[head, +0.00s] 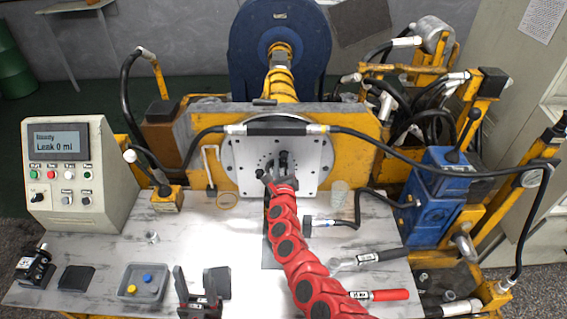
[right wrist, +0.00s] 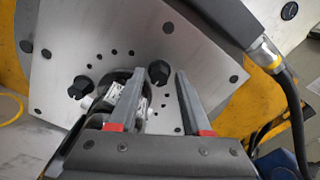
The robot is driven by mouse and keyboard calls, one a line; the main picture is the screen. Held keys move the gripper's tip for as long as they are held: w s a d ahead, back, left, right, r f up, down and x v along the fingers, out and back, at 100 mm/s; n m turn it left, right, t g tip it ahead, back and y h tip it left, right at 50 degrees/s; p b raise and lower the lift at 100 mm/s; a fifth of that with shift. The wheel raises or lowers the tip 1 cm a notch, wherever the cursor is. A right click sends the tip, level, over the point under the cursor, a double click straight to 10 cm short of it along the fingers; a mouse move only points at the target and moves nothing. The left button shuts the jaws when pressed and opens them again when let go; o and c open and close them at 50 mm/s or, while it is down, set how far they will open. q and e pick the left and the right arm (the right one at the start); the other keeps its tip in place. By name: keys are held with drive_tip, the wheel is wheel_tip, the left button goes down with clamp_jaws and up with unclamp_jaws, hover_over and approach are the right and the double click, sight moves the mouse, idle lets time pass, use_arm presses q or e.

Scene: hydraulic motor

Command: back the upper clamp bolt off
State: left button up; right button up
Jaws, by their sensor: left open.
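The grey motor face plate (head: 243,157) stands upright at the middle of the bench. Two black clamp bolts stick out from it; in the right wrist view one bolt (right wrist: 158,73) lies between my fingertips and the other bolt (right wrist: 80,88) is further left. A metal fitting (right wrist: 122,97) sits between them, partly behind a finger. My right gripper (right wrist: 160,75) is open, its fingers either side of the first bolt with visible gaps. In the head view my red right arm hides much of the plate's lower centre. My left gripper (head: 197,285) is open and empty above the bench front.
A control box (head: 70,170) reads "Ready, Leak 0 ml". Wrenches (head: 370,258) and a red-handled tool (head: 385,295) lie to the right. A black hose (head: 430,168) crosses from the plate's top to the right.

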clamp_jaws()
